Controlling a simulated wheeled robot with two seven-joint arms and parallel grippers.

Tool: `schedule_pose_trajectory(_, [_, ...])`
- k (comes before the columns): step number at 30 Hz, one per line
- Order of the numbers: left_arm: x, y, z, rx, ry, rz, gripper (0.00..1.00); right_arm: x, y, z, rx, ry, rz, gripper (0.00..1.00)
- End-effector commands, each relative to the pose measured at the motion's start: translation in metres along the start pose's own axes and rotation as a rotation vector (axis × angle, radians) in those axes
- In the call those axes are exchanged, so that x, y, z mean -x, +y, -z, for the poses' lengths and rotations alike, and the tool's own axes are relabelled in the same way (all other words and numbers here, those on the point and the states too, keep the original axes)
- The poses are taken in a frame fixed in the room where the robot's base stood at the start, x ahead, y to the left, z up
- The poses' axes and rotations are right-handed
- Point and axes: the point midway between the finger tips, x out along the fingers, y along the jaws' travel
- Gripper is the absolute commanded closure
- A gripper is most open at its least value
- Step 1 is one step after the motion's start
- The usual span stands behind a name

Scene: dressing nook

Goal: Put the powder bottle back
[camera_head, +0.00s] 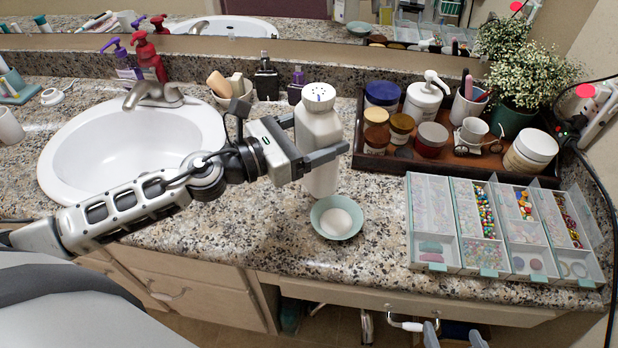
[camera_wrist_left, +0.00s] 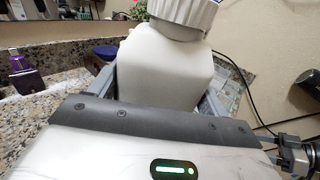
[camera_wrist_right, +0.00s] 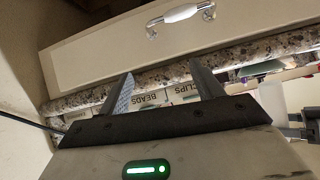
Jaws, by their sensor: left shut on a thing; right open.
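The powder bottle (camera_head: 319,135) is white with a perforated cap and stands upright on or just above the granite counter, behind a small green bowl. My left gripper (camera_head: 318,150) is shut around its body; the bottle also fills the middle of the left wrist view (camera_wrist_left: 165,68). Whether its base touches the counter is hard to tell. The green bowl (camera_head: 318,220) holds white powder and sits in front of the bottle. My right gripper (camera_wrist_right: 160,85) is open and empty, low in front of the counter; its fingertips show at the bottom of the head view (camera_head: 450,338).
A dark wooden tray (camera_head: 372,164) with jars, a pump bottle and a potted plant stands at the back right. Clear compartment boxes (camera_head: 437,265) sit before it. A sink (camera_head: 70,140) is on the left. A dark bottle (camera_head: 266,80) and purple bottle stand behind. Counter left of the green bowl is clear.

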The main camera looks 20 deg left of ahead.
Motion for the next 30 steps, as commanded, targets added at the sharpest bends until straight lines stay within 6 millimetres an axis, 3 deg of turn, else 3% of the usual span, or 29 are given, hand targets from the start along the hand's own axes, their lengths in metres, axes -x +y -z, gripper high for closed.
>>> schedule_pose_trajectory(1, [0.002,-0.001,-0.011,-0.006,0.001,-0.021,0.54,0.005,0.000,0.007,0.001,-0.002,-0.002,0.34])
schedule_pose_trajectory(9, [0.025,-0.006,-0.048,0.011,0.001,-0.250,0.54,0.016,0.006,0.019,0.015,-0.023,-0.028,0.34])
schedule_pose_trajectory(16, [0.053,-0.005,-0.068,0.006,0.001,-0.450,0.54,0.026,0.010,0.026,0.030,-0.042,-0.043,0.34])
schedule_pose_trajectory(20, [0.056,0.003,-0.066,-0.002,-0.001,-0.497,0.54,0.026,0.011,0.021,0.034,-0.051,-0.046,0.34])
schedule_pose_trajectory(30, [0.021,0.074,-0.029,-0.003,-0.005,-0.504,0.54,0.023,0.011,0.016,0.032,-0.050,-0.046,0.34])
